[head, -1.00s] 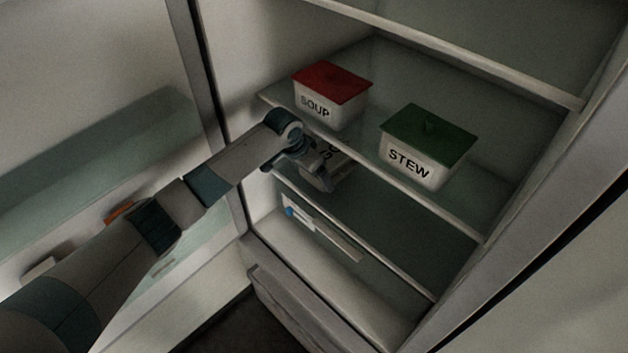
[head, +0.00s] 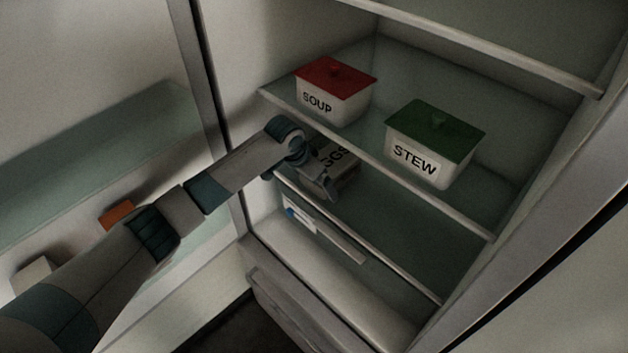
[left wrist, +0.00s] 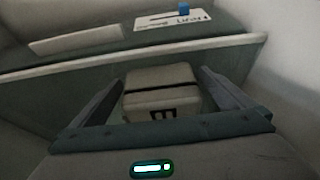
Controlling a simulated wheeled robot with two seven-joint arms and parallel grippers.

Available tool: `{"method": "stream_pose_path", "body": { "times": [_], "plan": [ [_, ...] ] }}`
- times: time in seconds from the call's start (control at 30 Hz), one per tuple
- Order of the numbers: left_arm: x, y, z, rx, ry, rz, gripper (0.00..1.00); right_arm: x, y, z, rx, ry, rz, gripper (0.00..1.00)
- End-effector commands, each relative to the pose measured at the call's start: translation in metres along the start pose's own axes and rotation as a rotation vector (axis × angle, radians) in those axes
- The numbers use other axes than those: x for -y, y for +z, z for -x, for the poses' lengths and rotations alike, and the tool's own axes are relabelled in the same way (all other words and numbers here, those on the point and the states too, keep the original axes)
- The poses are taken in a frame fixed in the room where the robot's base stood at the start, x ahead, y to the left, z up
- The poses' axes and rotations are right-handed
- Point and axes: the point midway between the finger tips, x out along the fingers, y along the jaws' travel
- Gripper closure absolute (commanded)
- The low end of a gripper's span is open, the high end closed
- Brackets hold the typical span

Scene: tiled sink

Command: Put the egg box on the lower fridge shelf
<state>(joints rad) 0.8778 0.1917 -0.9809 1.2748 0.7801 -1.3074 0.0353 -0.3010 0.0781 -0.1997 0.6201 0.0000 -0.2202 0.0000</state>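The egg box (head: 343,170) is a pale carton with dark lettering ending in "GGS". It is inside the fridge, below the glass shelf with the two tubs, and appears to rest on the lower shelf (head: 400,270) near its left front. My left gripper (head: 318,185) is at the box's near left side and hides part of it. In the left wrist view, the egg box (left wrist: 163,100) lies between the two spread fingers (left wrist: 160,85), with gaps beside it. The gripper is open. My right gripper is out of view.
A red-lidded SOUP tub (head: 335,90) and a green-lidded STEW tub (head: 432,145) stand on the shelf above. A white label (head: 300,215) with a blue spot is below the lower shelf. The open door (head: 90,150) is at the left. The lower shelf's right side is clear.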

Motion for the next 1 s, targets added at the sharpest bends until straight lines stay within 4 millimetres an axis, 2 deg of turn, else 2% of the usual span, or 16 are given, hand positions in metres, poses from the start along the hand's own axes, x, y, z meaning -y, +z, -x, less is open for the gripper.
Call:
{"method": "stream_pose_path", "body": {
  "times": [0.27,0.47,0.9,1.0],
  "plan": [
    [0.000,-0.002,0.004,-0.001,-0.001,-0.001,0.00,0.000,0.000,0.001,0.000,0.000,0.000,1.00],
    [0.000,-0.002,0.014,0.000,0.000,0.000,0.00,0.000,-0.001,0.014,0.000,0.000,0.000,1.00],
    [0.000,-0.002,0.055,0.001,0.000,0.000,0.00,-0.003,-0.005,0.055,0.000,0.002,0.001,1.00],
    [0.000,-0.001,0.062,-0.002,0.000,-0.002,0.00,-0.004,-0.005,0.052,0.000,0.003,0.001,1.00]
  ]
}}
